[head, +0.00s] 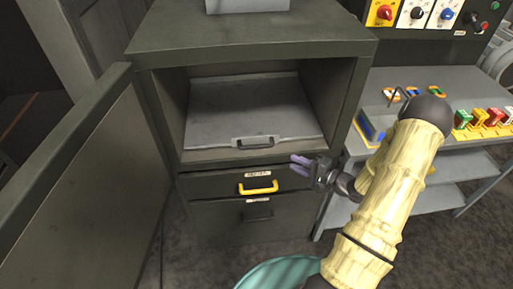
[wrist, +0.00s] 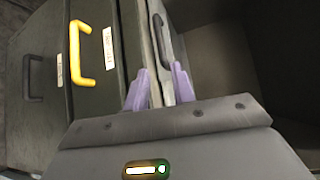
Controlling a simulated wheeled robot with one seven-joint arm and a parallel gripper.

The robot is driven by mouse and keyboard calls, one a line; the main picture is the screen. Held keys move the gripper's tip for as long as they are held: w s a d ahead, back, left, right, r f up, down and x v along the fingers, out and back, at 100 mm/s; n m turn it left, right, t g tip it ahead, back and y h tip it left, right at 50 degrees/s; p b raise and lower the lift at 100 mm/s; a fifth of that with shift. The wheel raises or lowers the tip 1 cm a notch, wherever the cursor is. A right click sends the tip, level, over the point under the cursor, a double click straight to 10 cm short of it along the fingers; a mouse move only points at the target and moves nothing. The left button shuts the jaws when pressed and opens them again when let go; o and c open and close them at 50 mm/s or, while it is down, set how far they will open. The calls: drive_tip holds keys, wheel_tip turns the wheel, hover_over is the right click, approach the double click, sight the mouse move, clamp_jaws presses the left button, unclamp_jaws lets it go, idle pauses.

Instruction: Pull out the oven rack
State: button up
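The oven rack is a flat grey tray (head: 245,105) inside the open cabinet compartment. Its front lip carries a dark handle (head: 256,143), which also shows in the wrist view (wrist: 162,36), beyond the fingertips. My gripper (head: 300,164) has purple fingers and is in front of the cabinet, to the right of the rack handle and slightly lower in the head view. I see no contact with the handle.
The cabinet door (head: 85,165) stands open at the left. Below the compartment are a drawer with a yellow handle (head: 258,187) and a lower drawer with a dark handle (head: 257,215). A grey bench (head: 455,85) with small coloured parts stands at the right.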

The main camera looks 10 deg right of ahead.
sight(257, 146)
drive_tip(key=shift+w, duration=0.1)
drive_tip(key=p+x, duration=0.2)
drive_tip(key=x, duration=1.5)
drive_tip(key=shift+a+f, duration=0.15)
drive_tip(key=shift+f, duration=0.05)
clamp_jaws()
